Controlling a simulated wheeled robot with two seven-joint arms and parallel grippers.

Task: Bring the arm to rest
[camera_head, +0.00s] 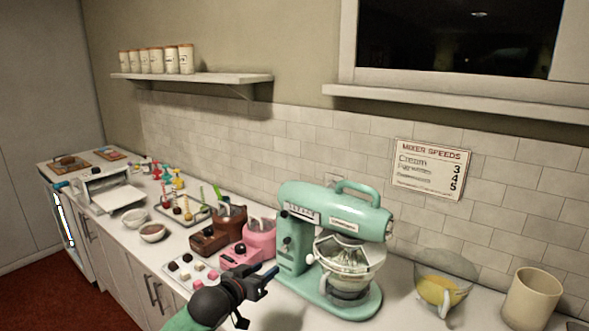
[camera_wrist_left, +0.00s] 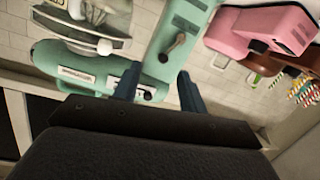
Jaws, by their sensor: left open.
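My left gripper (camera_head: 262,283) is in the head view, low in the middle, in front of the mint green stand mixer (camera_head: 338,245). It is open, with nothing seen between its fingers. In the left wrist view the two blue fingers (camera_wrist_left: 157,88) stand apart, with the mixer's green column (camera_wrist_left: 185,35) beyond them. The mixer has a clear bowl under its head. I cannot tell from these views how far the fingertips are from the mixer. My right gripper is in neither view.
A pink machine (camera_head: 256,241) and a brown one (camera_head: 219,228) stand left of the mixer. A bowl of yellow liquid (camera_head: 438,290) and a cream canister (camera_head: 532,298) stand to the right.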

